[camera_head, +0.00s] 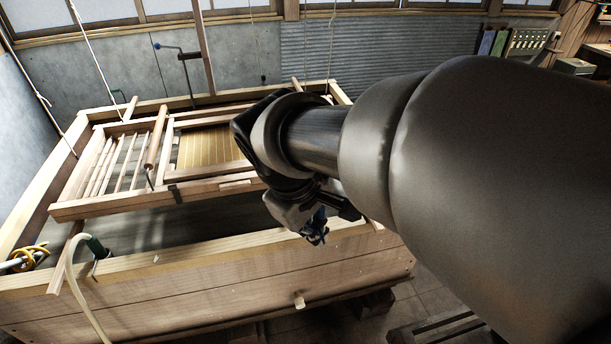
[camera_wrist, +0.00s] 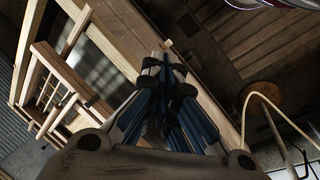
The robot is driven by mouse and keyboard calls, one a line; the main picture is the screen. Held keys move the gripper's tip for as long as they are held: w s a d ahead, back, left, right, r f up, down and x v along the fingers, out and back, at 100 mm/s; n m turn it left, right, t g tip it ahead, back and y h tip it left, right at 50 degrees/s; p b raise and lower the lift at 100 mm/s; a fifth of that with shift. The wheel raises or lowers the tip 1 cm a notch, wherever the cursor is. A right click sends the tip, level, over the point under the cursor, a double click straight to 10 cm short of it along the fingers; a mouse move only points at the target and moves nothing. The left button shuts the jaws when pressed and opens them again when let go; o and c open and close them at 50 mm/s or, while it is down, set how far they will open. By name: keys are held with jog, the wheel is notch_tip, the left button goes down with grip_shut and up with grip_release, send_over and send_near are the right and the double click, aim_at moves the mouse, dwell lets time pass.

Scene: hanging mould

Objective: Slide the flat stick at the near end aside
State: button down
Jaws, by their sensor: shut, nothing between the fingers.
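A pale flat stick (camera_wrist: 75,31) lies across the vat's corner, beyond the end of the hanging frame, in the wrist view. In the head view only a short end of what looks like this stick (camera_head: 376,226) shows below my arm; the rest is hidden. The wooden mould frame (camera_head: 120,202) hangs over the vat. My gripper (camera_head: 316,238) is shut and empty, pointing down near the vat's near wall. In the wrist view its fingertips (camera_wrist: 168,66) are together, apart from the stick.
The wooden vat (camera_head: 210,262) fills the lower left. Another stick (camera_head: 66,262) crosses its near wall at the left, close to a pale hose (camera_head: 78,292). A wooden peg (camera_head: 299,301) sticks out of the front wall. Hanging cords (camera_head: 88,45) rise above the frame.

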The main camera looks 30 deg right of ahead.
jog(key=w+d+f+n+g+h, duration=0.3)
jog(key=w+d+f+n+h, duration=0.15)
jog(key=w+d+f, duration=0.65)
jog(key=w+d+f+n+g+h+b, duration=0.1)
jog(key=w+d+f+n+h, duration=0.2)
jog(key=f, duration=0.6)
jog(key=w+d+f+n+g+h+b, duration=0.15)
jog(key=w+f+n, duration=0.3)
jog(key=f, duration=0.45)
jog(key=shift+m+t+y, duration=0.3)
jog(key=shift+t, duration=0.15)
jog(key=x, duration=0.5)
jog(key=b+x, duration=0.1)
jog(key=x, duration=0.4)
jog(key=shift+d, duration=0.5)
jog(key=shift+s+d+r+b, duration=0.1)
jog(key=shift+d+b, duration=0.15)
jog(key=shift+d, duration=0.35)
jog(key=shift+s+d+r+b, duration=0.15)
jog(key=shift+d+b, duration=0.1)
jog(key=shift+d, duration=0.35)
jog(key=shift+s+d, duration=0.15)
jog(key=shift+d, duration=0.4)
